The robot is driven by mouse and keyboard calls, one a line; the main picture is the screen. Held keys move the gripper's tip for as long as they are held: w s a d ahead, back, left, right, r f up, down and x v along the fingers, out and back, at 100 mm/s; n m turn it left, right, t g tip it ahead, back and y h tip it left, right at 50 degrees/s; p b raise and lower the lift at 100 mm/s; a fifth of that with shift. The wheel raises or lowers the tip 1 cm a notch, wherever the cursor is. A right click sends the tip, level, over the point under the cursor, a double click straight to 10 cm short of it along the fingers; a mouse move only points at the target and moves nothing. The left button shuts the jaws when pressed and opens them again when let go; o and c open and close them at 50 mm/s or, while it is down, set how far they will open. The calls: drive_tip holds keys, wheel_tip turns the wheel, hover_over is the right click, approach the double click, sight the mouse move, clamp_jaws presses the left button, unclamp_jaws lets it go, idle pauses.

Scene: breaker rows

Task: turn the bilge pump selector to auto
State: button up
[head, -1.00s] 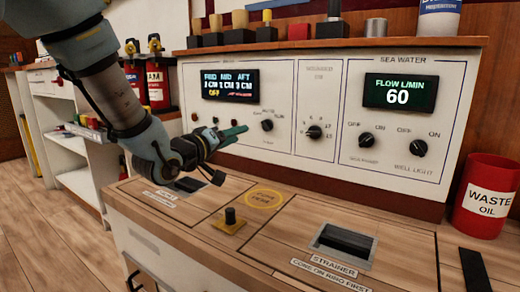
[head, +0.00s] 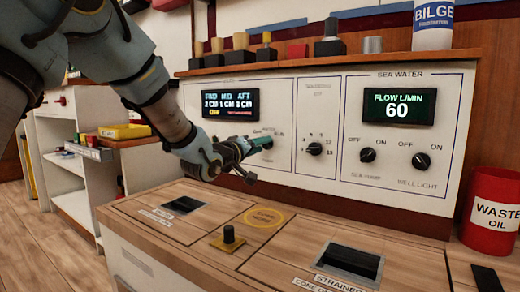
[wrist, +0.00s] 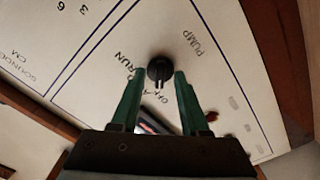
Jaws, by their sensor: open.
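The bilge pump selector is a small black knob (wrist: 159,70) on the white panel. In the wrist view it sits between the ends of my two green fingers, with a gap on each side. The words RUN and PUMP are legible around it, and a partly covered label lies below it. My gripper (wrist: 157,76) is open, its tips at the knob. In the head view my gripper (head: 258,146) reaches the panel from the left and hides most of the knob. The bilge display (head: 228,104) above shows FWD, MID and AFT readings and a yellow OFF.
To the right are a numbered knob (head: 314,149), two sea water knobs (head: 367,155) and a flow display (head: 399,107) reading 60. A red waste oil can (head: 492,205) stands at right.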

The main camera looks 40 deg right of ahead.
clamp_jaws()
idle(0.3)
idle(0.3)
